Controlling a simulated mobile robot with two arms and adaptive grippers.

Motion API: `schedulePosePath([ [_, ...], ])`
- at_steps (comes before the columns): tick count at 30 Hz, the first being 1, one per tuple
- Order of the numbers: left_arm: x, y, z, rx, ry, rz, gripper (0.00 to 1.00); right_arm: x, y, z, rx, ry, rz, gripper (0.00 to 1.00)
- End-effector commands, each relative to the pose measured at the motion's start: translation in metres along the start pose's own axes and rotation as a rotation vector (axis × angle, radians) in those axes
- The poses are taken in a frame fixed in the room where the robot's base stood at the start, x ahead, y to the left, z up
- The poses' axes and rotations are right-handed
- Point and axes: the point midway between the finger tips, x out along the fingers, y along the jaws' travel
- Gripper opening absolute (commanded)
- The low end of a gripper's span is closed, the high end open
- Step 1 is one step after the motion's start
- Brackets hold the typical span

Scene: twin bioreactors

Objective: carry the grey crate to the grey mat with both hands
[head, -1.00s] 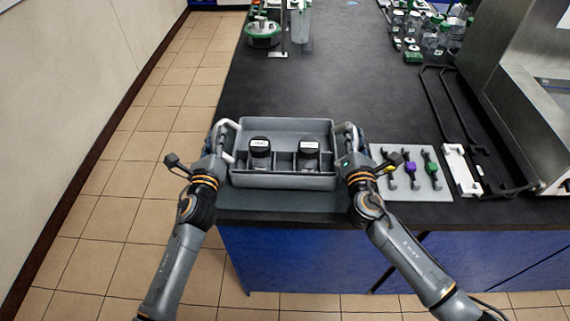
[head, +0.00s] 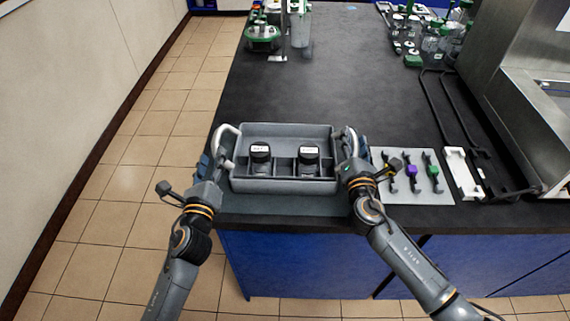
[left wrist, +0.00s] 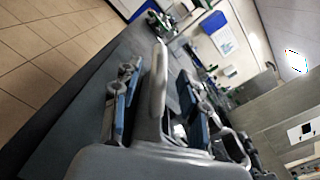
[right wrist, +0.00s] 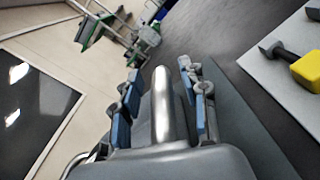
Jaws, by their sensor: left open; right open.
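The grey crate (head: 285,186) rests level on the grey mat (head: 285,204) at the front edge of the black bench. It holds two black-lidded bottles (head: 260,158) (head: 309,158) in its compartments. My left gripper (head: 214,162) is open at the crate's left handle (head: 221,143). In the left wrist view, that handle (left wrist: 158,90) stands between the spread blue-padded fingers. My right gripper (head: 350,148) is open at the right handle. In the right wrist view, that handle (right wrist: 163,105) lies between the fingers, with gaps on both sides. The mat is largely hidden under the crate.
A pale tool holder (head: 424,190) with coloured-grip tools lies close to the right of my right gripper. A white rack (head: 462,172) and a steel machine (head: 535,110) stand farther right. Glassware (head: 300,30) stands at the back. The bench behind the crate is clear.

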Motion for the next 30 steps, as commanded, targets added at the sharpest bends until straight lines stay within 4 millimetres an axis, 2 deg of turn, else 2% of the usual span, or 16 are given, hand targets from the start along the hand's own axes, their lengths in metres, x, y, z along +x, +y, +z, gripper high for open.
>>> schedulePosePath([
  [3, -0.026, 0.001, -0.001, -0.002, 0.002, 0.001, 0.43, 0.000, 0.000, 0.000, 0.000, 0.000, 0.000, 0.44],
  [7, -0.045, 0.000, -0.001, -0.001, 0.002, 0.001, 0.43, 0.000, 0.000, 0.000, 0.000, 0.000, 0.000, 0.44],
  [12, -0.059, 0.000, 0.000, -0.001, 0.000, 0.000, 0.43, 0.000, 0.000, 0.000, 0.000, 0.001, 0.000, 0.44],
  [16, -0.062, 0.000, 0.000, 0.000, -0.001, 0.000, 0.43, -0.007, 0.000, -0.001, 0.000, 0.002, 0.001, 0.44],
  [20, -0.062, 0.000, 0.000, 0.000, -0.001, 0.000, 0.43, -0.028, 0.000, -0.001, 0.000, 0.003, 0.000, 0.44],
  [30, -0.062, 0.000, 0.000, 0.000, -0.001, 0.000, 0.43, -0.098, -0.001, -0.001, 0.001, 0.003, -0.001, 0.44],
])
